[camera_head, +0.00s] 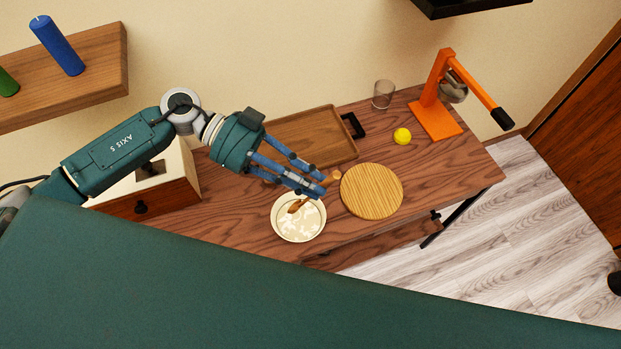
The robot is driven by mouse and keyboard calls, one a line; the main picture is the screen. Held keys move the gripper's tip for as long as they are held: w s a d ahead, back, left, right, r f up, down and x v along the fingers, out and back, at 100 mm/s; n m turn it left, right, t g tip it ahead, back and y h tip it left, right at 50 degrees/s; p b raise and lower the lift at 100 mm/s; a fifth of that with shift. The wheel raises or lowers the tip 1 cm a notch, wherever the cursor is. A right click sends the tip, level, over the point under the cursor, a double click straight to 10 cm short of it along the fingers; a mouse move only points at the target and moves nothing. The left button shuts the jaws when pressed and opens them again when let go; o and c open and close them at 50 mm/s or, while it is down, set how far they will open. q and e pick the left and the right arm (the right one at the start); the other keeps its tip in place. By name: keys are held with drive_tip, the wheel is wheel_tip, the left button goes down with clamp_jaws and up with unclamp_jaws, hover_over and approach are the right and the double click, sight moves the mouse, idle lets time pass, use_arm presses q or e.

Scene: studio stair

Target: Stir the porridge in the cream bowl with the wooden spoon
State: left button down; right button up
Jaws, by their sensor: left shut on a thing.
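The cream bowl (299,236) stands on the wooden table with pale porridge (306,222) in it. My left gripper (322,187) is above the bowl's back right rim and is shut on the wooden spoon (297,206). The spoon's handle end (335,175) sticks out beyond the fingers to the right. Its lower part slants down into the bowl, and its tip seems to be in the porridge. The fingers hide the middle of the spoon. My right gripper is not in view.
A round ribbed wooden board (372,191) lies right of the bowl. A wooden tray (345,152) lies behind it. A yellow ball (402,136), a clear glass (383,94) and an orange press (436,118) stand at the back right. A box with a drawer (165,190) is at left.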

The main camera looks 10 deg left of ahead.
use_arm(q)
wheel_tip(320, 180, down, 8)
drive_tip(key=b, duration=0.4)
drive_tip(key=shift+b, duration=0.3)
drive_tip(key=shift+s+r, duration=0.1)
